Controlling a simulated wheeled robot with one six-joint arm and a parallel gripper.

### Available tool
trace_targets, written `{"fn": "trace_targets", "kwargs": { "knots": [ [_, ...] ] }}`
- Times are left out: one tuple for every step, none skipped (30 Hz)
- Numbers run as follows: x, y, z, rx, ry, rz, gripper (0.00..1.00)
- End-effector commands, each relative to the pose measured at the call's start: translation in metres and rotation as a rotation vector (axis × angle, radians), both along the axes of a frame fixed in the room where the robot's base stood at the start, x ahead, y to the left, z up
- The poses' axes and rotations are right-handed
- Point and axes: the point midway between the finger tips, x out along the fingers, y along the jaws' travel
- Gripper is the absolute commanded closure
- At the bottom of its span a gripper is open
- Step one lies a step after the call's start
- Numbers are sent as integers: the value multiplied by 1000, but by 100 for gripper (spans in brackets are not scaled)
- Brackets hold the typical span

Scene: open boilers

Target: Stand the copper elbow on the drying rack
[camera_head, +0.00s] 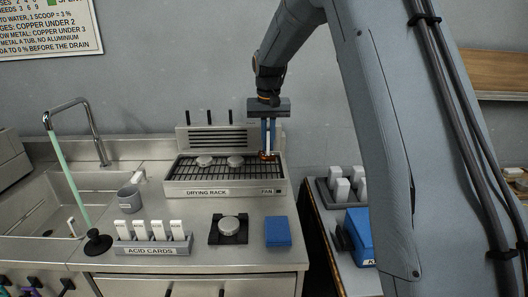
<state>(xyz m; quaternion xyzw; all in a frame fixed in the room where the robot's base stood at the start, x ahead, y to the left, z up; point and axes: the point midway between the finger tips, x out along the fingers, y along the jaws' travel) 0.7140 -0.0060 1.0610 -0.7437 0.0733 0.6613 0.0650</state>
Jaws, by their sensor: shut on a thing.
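The drying rack (180,182) is a steel box with a dark wire grid on top and a label on its front. It stands on the steel counter by the back wall. My gripper (268,152) points straight down over the right end of the rack. Its blue fingers are shut on the copper elbow (268,156), a small copper-brown piece between the fingertips. The elbow is at about grid level; I cannot tell whether it touches the grid. The fingers hide part of it.
A dark tray (321,190) is at right.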

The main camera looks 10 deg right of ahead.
Motion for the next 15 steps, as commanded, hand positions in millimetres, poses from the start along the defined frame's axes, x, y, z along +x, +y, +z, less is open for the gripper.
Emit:
{"fn": "trace_targets", "kwargs": {
  "knots": [
    [0,0,-2,0,0,0,100],
    [0,0,-4,0,0,0,100],
    [0,0,-7,0,1,0,100],
    [0,0,-11,0,2,0,100],
    [-1,0,-14,0,2,0,100],
    [-1,0,-19,0,1,0,100],
    [-1,0,-23,0,2,0,100],
    [-1,0,-28,0,3,0,100],
    [-1,0,-33,0,2,0,100],
    [-1,0,-36,0,2,0,100],
    [-1,0,-38,0,1,0,100],
    [0,0,-39,0,-1,0,100],
    [0,0,-40,0,-1,0,100],
    [0,0,-40,0,-2,0,100],
    [0,0,-40,0,-2,0,100]
  ]
}}
